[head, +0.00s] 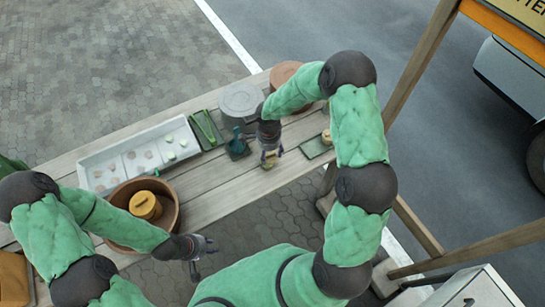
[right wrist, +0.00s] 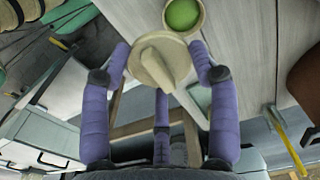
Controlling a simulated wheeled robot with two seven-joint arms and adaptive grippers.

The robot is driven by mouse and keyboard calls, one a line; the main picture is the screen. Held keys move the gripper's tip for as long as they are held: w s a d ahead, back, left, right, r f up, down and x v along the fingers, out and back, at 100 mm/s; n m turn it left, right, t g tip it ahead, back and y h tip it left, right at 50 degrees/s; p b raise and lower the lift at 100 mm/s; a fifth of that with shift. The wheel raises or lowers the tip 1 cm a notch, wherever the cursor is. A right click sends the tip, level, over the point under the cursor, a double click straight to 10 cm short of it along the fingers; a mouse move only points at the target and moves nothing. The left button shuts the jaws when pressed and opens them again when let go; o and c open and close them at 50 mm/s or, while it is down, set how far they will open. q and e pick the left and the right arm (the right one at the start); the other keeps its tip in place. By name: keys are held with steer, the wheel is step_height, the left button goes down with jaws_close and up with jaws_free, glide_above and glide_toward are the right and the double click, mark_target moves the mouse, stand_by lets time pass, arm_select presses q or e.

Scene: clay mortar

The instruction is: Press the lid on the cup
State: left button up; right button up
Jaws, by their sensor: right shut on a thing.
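My right gripper (head: 269,155) is low over the front edge of the plank table. In the right wrist view its three purple fingers (right wrist: 160,75) are shut around a beige round lid (right wrist: 150,68) with a raised bar handle. A small beige-rimmed cup (right wrist: 183,14) with bright green inside stands just beyond the lid there; the lid looks beside it, not over it. In the head view the fingers largely hide the lid, and I cannot clearly pick out the cup. My left gripper (head: 203,255) hangs in front of the table, fingers spread and empty.
A white compartment tray (head: 97,160) holds pale and green pieces. A brown bowl (head: 172,225) holds a yellow pot (head: 146,205). A green tray (head: 207,128), grey round container (head: 240,97), terracotta round (head: 285,72) and green mat (head: 314,149) line the table. A wooden post stands right.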

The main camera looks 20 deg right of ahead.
mark_target(267, 153)
steer(key=w, duration=0.1)
steer(key=w+f+p, duration=0.1)
steer(key=w+f, duration=0.1)
steer(key=shift+w+d, duration=0.2)
steer(key=shift+w, duration=0.1)
steer(key=shift+f, duration=0.15)
steer(key=shift+f, duration=1.75)
steer(key=shift+f+b, duration=0.9)
steer(key=shift+b, duration=0.35)
steer(key=shift+b, duration=1.15)
steer(key=shift+f+b, duration=0.5)
steer(key=shift+b, duration=0.8)
stand_by(0.5)
